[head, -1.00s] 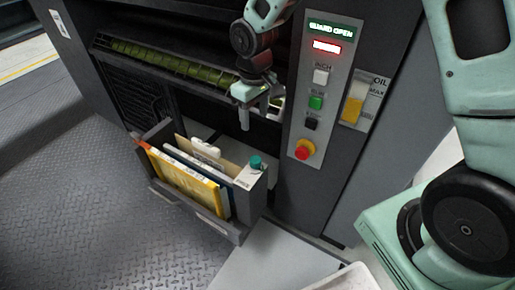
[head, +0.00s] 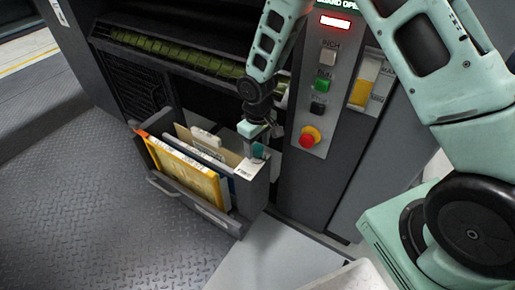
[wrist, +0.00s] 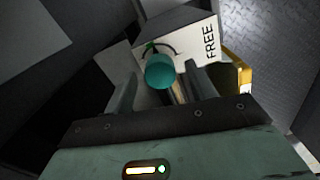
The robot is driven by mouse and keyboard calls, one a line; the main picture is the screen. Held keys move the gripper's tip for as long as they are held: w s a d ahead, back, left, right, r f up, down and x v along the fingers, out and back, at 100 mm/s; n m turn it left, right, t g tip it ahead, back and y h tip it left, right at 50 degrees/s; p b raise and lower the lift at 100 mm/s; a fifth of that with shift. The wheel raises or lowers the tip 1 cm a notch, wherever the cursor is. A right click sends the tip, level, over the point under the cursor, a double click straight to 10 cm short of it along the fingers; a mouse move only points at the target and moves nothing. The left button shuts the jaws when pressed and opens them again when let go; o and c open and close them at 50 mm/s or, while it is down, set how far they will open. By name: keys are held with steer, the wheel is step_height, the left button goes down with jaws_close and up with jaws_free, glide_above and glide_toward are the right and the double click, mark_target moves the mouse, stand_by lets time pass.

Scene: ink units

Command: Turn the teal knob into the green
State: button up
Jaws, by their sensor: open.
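The teal knob (head: 258,151) sits on top of the right end of the open drawer unit, beside a small white label. In the wrist view the knob (wrist: 160,72) is a round teal cap in front of a white plate (wrist: 195,45) marked "FREE", with a dark arc and a small green mark by its upper left edge. My gripper (head: 262,140) is right at the knob in the head view. In the wrist view my gripper (wrist: 161,76) is open, one finger on each side of the knob, with visible gaps. The knob's pointer cannot be made out.
The drawer (head: 226,226) holds a yellow folder (head: 185,175) and other upright files. A control panel (head: 305,165) with buttons and a red stop knob (head: 308,137) stands to the right. The tread-plate floor (head: 80,205) at left is clear.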

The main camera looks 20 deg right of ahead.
mark_target(258, 148)
steer(key=shift+f, duration=0.4)
steer(key=c, duration=1)
steer(key=shift+r+n+p, duration=0.2)
steer(key=shift+n+p, duration=0.2)
steer(key=shift+p, duration=0.15)
steer(key=shift+f+n, duration=0.15)
steer(key=shift+n, duration=0.25)
steer(key=o, duration=1)
step_height(258, 148, up, 17)
steer(key=p, duration=0.5)
steer(key=shift+r, duration=0.2)
